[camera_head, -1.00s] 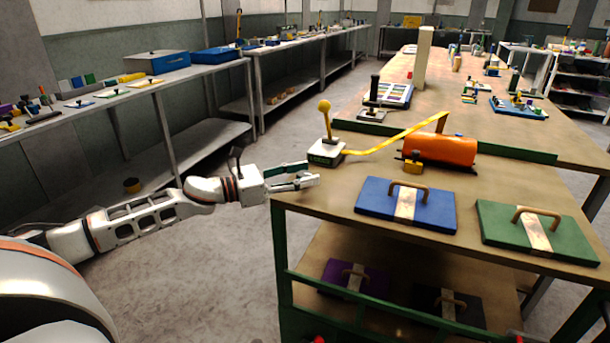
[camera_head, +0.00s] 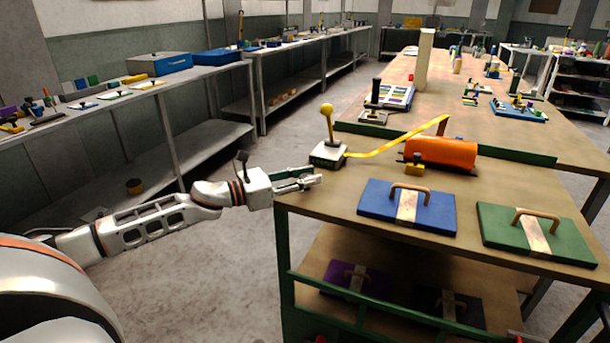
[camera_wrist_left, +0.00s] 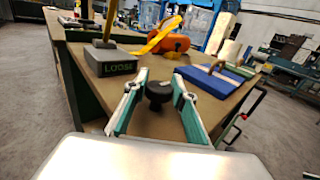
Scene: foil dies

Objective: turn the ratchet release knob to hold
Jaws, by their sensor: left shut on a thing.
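My left gripper (camera_head: 316,176) reaches in at the table's near left corner. In the left wrist view its fingers are shut on a small black round knob (camera_wrist_left: 158,91), which sits between the fingertips. In the head view the fingers hide the knob. Just behind it stands a light box with a yellow ball-topped lever (camera_head: 327,122). A yellow strap (camera_head: 395,141) runs from the box towards an orange roll (camera_head: 440,151). My right gripper is not in view.
A blue board with a handle (camera_head: 376,203) lies right of the gripper, and a green board (camera_head: 560,240) lies farther right. A small yellow block (camera_head: 414,168) is by the roll. A green rail (camera_head: 520,154) crosses the table. The aisle floor on the left is clear.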

